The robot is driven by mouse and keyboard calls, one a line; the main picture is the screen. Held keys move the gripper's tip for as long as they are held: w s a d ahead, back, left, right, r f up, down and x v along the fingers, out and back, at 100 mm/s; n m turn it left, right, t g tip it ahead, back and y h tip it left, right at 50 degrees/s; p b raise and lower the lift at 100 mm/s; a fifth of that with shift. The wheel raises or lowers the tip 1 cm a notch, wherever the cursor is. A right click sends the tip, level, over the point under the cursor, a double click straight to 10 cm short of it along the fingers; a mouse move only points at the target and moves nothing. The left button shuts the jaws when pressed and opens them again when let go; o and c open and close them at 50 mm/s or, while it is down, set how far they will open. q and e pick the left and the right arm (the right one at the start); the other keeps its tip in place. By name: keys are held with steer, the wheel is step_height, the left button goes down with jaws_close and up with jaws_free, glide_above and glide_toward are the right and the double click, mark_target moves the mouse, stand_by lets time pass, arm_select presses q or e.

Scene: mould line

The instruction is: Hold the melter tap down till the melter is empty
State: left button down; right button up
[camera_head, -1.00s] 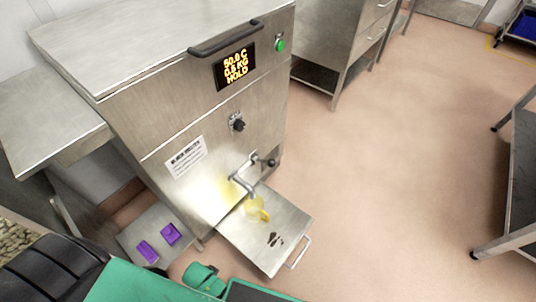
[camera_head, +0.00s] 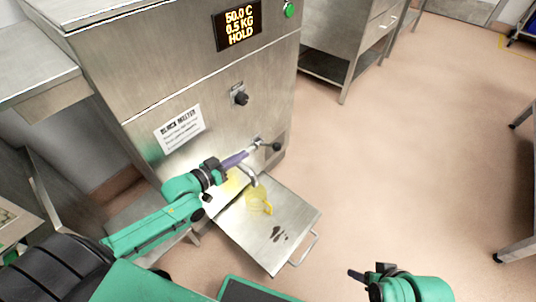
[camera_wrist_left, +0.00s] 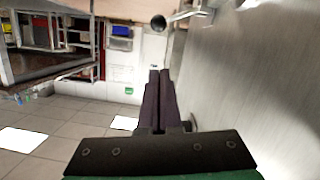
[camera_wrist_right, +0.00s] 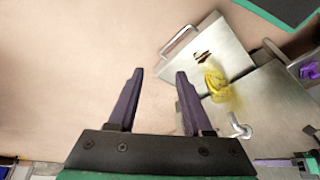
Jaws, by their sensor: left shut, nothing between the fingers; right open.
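The melter (camera_head: 200,75) is a steel cabinet whose display (camera_head: 238,25) reads 50.0 C, 0.5 KG, HOLD. Its tap has a lever ending in a black knob (camera_head: 276,147), also in the left wrist view (camera_wrist_left: 159,22), and a bent spout (camera_head: 251,178). A yellow jug (camera_head: 257,197) stands under the spout on the steel shelf; it also shows in the right wrist view (camera_wrist_right: 216,84). My left gripper (camera_head: 247,155) is shut and empty, its fingertips close to the tap lever; contact cannot be told. My right gripper (camera_wrist_right: 158,74) is open and empty, away from the tap.
The steel shelf (camera_head: 300,215) has a handle and dark smears. A black dial (camera_head: 240,97) and a sign (camera_head: 180,130) are on the melter front. Purple moulds (camera_wrist_right: 309,70) show in the right wrist view. Open floor (camera_head: 400,150) lies to the right.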

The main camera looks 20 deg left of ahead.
mark_target(269, 145)
arm_select(q)
steer(key=shift+r, duration=0.1)
arm_select(e)
steer(key=shift+r, duration=0.1)
arm_select(q)
steer(key=f+b+x, duration=0.1)
steer(key=b+x, duration=0.2)
steer(key=x, duration=0.3)
steer(key=f+b+x, duration=0.2)
steer(key=b+x, duration=0.1)
steer(key=x, duration=0.3)
steer(key=shift+d, duration=0.3)
arm_select(e)
steer(key=w+a+f+t+y, duration=0.1)
steer(key=a+f+t+y, duration=0.1)
steer(key=a, duration=0.3)
steer(key=w+a+f+t+y, duration=0.2)
steer(key=a+f+t, duration=0.2)
steer(key=a+t, duration=0.1)
steer(key=shift+w+a+f+m+y, duration=0.25)
steer(key=shift+a+f+m+y, duration=0.05)
steer(key=shift+a, duration=0.2)
arm_select(q)
steer(key=shift+d+f, duration=0.1)
steer(key=shift+f, duration=0.05)
arm_select(e)
steer(key=shift+r, duration=0.15)
